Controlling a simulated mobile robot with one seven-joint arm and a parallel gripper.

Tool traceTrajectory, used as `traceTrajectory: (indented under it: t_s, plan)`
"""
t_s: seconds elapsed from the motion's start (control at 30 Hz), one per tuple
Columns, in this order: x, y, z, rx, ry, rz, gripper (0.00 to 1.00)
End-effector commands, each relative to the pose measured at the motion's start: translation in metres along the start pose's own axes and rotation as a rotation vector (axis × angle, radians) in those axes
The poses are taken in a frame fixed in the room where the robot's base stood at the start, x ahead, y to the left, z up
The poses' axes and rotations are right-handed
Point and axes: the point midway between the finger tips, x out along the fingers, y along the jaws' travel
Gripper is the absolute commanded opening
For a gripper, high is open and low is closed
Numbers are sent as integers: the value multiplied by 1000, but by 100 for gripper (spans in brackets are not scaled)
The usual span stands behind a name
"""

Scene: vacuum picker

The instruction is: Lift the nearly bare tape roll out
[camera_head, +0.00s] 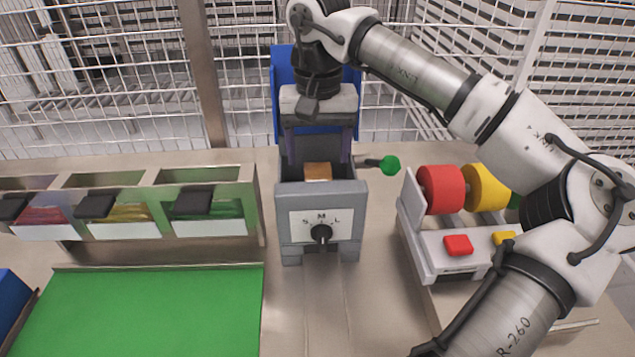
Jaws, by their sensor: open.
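My gripper (318,147) points down over the grey machine (347,198) in the middle, its two dark fingers spread apart. Between and below them, a small brown-orange piece (318,172) shows in the machine's open top; I cannot tell what it is. A red tape roll (440,189) and a yellow tape roll (486,187) sit side by side in a white dispenser (434,249) at right. Both look thick. A bit of green (514,201) shows beside the yellow roll, mostly hidden by my arm. I cannot make out a nearly bare roll for certain.
The machine has a black dial (321,234) marked S, M, L, and a green-knobbed lever (390,166) at its right. A blue panel (284,75) stands behind it. Bins (150,182) line the left, behind a green mat (150,310). Wire fencing closes the back.

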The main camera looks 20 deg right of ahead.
Motion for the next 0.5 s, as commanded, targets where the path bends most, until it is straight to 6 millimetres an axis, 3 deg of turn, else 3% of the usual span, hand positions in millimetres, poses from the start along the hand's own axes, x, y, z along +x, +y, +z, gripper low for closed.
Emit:
traceTrajectory:
  t_s: [0.27, 0.5]
  plan:
    - [22, 0, 0, 0, -1, 0, 69]
    - [57, 0, 0, -1, -2, -2, 69]
